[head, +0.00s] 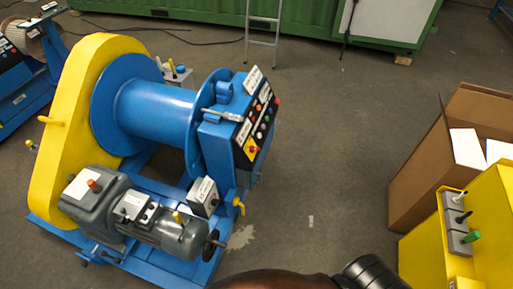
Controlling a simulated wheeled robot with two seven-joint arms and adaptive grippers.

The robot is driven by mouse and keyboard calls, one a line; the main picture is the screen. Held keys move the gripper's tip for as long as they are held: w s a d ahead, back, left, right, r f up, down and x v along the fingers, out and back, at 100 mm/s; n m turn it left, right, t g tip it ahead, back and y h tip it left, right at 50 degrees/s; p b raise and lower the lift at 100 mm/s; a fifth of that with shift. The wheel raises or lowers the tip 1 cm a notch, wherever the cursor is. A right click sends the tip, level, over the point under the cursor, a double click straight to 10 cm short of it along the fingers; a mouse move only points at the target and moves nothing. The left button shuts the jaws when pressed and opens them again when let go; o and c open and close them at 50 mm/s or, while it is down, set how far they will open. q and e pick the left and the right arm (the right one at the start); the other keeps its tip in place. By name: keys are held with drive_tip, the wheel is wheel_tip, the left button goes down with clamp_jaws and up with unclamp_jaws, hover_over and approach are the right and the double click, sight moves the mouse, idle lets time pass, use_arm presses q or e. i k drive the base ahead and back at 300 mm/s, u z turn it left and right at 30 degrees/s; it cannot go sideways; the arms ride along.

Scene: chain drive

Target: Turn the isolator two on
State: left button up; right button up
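A blue winch drum (158,112) with a yellow chain guard (70,135) stands left of centre. On its right end is a sloping black control panel (262,122) with several coloured buttons. At the panel's lower end is a red rotary switch on a yellow plate (251,149), which looks like an isolator. Its label and position are too small to read, so I cannot tell whether it is isolator two. Neither of my grippers is in view.
A grey motor (165,228) with a black handwheel (211,245) sits at the winch's front. A yellow cabinet (488,235) with grey switch boxes and an open cardboard box (420,178) stand at right. A ladder (262,38) leans at the back. The middle floor is clear.

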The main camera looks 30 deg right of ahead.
sight(255, 149)
drive_tip(key=u, duration=1.7)
drive_tip(key=k, duration=1.05)
drive_tip(key=z, duration=1.65)
